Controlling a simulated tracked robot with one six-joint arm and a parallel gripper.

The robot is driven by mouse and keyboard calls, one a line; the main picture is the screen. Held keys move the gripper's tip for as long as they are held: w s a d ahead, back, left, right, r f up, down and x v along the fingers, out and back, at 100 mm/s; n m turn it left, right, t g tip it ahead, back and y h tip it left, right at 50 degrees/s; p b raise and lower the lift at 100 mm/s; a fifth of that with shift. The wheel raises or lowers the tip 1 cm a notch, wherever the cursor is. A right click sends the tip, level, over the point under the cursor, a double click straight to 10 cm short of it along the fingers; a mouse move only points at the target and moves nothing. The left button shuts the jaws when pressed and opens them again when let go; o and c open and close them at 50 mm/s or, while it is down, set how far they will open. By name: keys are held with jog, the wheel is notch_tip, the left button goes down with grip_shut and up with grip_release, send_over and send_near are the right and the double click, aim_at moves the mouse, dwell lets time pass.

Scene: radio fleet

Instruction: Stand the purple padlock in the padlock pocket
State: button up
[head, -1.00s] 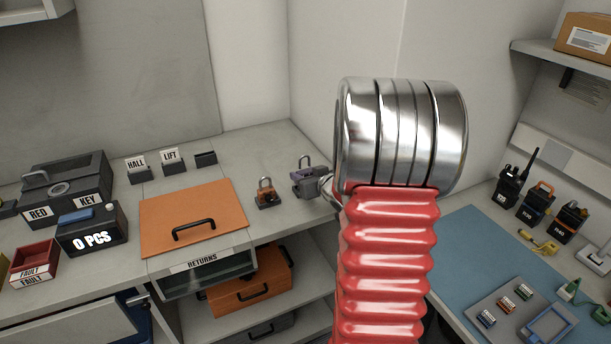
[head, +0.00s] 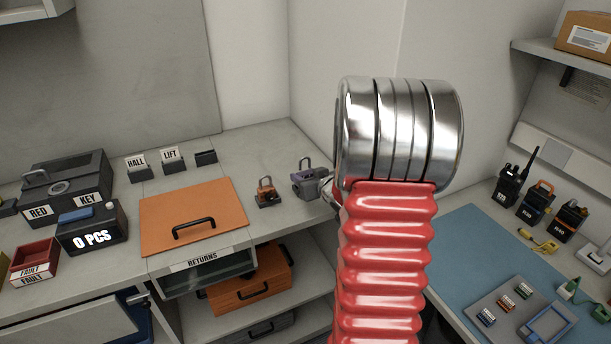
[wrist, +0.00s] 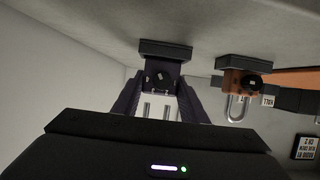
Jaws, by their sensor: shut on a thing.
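The purple padlock (head: 306,184) is at the back of the counter in the head view, its shackle upward, beside my arm. In the wrist view, which looks upside down, the dark padlock body (wrist: 160,76) lies between my fingers, with its pale shackle legs toward the palm. My gripper (wrist: 162,84) is shut on it. A dark block (wrist: 166,49), apparently the padlock pocket, is right at the padlock's base. I cannot tell whether the padlock is seated in it or just above it. In the head view my arm hides most of the gripper.
An orange padlock (head: 266,190) stands in its own dark base just left of the purple one. An orange lid (head: 190,208) with a black handle lies further left. Labelled holders (head: 172,158) stand behind it. Walls close off the back corner.

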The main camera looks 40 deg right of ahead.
jog(key=shift+f, duration=0.65)
jog(key=o, duration=1.5)
jog(key=shift+o, duration=0.2)
jog(key=v, duration=1.3)
jog(key=shift+s, duration=0.4)
jog(key=shift+f, duration=0.1)
